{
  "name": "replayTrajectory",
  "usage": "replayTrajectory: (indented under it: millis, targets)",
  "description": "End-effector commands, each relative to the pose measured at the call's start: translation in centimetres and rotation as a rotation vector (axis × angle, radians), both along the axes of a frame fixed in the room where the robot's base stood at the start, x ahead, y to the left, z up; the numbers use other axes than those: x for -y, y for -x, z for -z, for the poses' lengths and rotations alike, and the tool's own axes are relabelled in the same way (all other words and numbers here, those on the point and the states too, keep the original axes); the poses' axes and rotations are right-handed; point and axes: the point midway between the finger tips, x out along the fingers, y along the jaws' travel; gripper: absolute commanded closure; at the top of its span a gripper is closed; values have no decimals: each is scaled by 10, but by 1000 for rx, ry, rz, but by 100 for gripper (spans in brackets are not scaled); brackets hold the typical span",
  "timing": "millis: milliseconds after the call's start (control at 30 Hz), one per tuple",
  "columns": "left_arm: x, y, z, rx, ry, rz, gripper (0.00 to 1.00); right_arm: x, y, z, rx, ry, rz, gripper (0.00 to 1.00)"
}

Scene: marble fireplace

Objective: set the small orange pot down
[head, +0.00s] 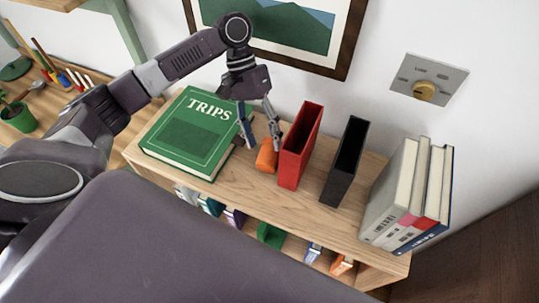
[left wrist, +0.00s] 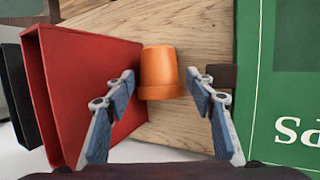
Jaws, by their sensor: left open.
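The small orange pot (head: 266,158) is on the wooden shelf top, between the green TRIPS book and the red holder. In the left wrist view the pot (left wrist: 159,72) shows side-on, with its wider rim toward the bottom of the picture. I cannot tell for sure whether it stands or lies. My left gripper (head: 262,142) is open and reaches down over the pot, one finger on each side. In the left wrist view its fingertips (left wrist: 161,82) flank the pot, with a visible gap on the right; contact on the left is unclear. My right gripper is not in view.
The green book (head: 180,155) lies flat to the left. The red holder (head: 291,165) stands close on the right, then a black holder (head: 342,170) and several upright books (head: 395,195). Bare wood (head: 250,195) lies in front. A wall switch plate (head: 428,80) is behind.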

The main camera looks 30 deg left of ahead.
Motion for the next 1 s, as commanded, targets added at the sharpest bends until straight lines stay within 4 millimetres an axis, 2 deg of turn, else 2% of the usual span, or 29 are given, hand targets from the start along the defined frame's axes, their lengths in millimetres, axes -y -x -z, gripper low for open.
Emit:
replayTrajectory:
  millis: [33, 100, 200, 300, 400, 500, 800, 1000]
  targets:
    - [5, 4, 5, -6, 0, 2, 50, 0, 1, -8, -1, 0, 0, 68]
    - [9, 6, 15, -4, -1, 1, 50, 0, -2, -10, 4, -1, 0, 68]
    - [13, 9, 25, -3, -1, 1, 50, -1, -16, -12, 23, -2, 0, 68]
    - [15, 9, 30, 0, -1, 0, 50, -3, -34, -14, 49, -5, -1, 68]
    - [15, 9, 31, 1, -1, 1, 50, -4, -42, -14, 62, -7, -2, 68]
    - [15, 9, 31, 0, -1, 1, 50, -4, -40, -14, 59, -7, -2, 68]
    - [15, 9, 31, 0, -1, 1, 81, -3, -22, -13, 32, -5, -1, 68]
    - [15, 9, 30, 0, -1, 1, 81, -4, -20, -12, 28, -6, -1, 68]
